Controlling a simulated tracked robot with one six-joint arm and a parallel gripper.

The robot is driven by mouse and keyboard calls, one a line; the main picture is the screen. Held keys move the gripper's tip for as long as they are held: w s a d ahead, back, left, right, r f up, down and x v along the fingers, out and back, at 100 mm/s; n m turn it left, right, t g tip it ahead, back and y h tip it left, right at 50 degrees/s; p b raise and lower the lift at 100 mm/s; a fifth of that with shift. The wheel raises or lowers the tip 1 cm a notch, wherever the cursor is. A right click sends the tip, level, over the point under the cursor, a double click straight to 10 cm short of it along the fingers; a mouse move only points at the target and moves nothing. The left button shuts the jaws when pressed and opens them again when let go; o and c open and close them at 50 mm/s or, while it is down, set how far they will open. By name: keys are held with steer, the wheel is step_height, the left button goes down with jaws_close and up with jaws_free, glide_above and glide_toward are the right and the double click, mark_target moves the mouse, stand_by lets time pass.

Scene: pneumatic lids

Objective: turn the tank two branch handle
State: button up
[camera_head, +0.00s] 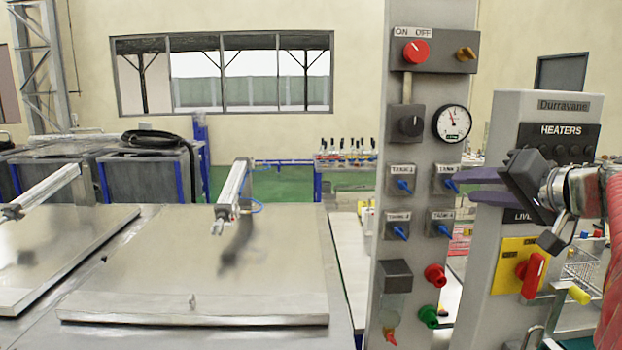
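The grey control panel (420,268) carries blue branch handles in two rows of two. The upper right blue handle (451,185) sits under a label beginning with "TANK"; its number is hard to read. The other blue handles are upper left (403,186), lower left (400,232) and lower right (444,231).
Above the handles are a red ON/OFF knob (416,51), a black knob (410,122) and a gauge (452,123). Red (435,275) and green (429,316) buttons sit below. A heater cabinet (509,265) with a red switch stands behind my arm. Metal lids (215,272) lie left.

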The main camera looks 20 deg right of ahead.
mark_target(452, 186)
steer(key=shift+x, duration=1.9)
steer(key=c, duration=0.8)
